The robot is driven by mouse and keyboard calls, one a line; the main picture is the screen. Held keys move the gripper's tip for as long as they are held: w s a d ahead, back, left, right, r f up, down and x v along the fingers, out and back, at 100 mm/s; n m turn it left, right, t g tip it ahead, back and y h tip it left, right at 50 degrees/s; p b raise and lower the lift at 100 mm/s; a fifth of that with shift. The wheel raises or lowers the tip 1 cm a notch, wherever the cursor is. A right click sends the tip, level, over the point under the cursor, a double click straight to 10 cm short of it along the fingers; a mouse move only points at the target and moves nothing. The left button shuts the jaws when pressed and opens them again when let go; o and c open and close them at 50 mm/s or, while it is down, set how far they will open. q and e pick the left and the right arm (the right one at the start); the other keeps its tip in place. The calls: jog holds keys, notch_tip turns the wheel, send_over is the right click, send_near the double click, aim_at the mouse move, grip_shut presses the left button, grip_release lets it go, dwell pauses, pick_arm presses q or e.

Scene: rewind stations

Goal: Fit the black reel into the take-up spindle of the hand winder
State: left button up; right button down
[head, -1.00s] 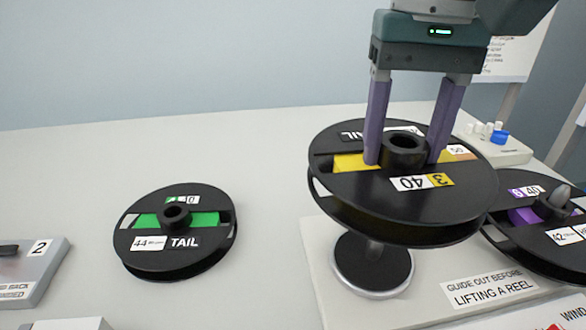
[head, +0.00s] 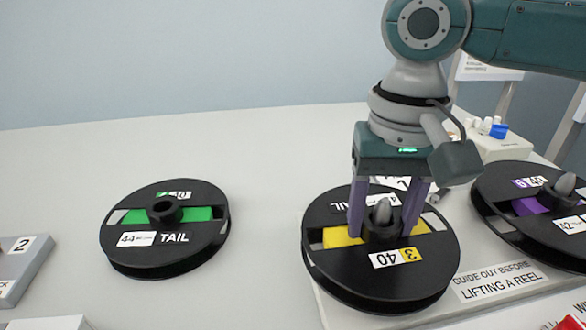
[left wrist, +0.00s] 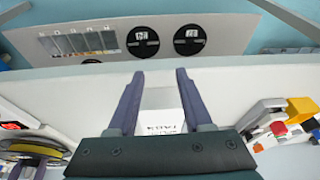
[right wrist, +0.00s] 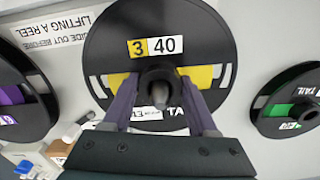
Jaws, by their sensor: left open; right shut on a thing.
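A black reel (head: 330,270) with a yellow band and a "3 40" label lies level, low over the left side of the winder's pale base (head: 478,293). The spindle's grey pointed tip (head: 382,210) sticks up through its hub. My right gripper (head: 382,232) points down and is shut on the hub, one finger on each side. The right wrist view shows the same reel (right wrist: 112,30) around the spindle tip (right wrist: 160,94). The reel hides the spindle's foot, so I cannot tell whether it is fully seated. My left gripper (left wrist: 160,80) is open and empty, away from the reel.
A purple-banded black reel (head: 490,200) sits on the right spindle, close beside the held one. A green-banded black reel (head: 125,252) marked "TAIL" lies on the table at left. A grey block marked "2" (head: 28,262) is at far left. Table between is clear.

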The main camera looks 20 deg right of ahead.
jog(key=shift+c, duration=0.9)
grip_release()
jog(key=shift+f, duration=0.1)
notch_tip(320, 180, up, 12)
jog(key=p, duration=0.3)
jog(key=shift+f, duration=0.1)
jog(key=shift+r, duration=0.3)
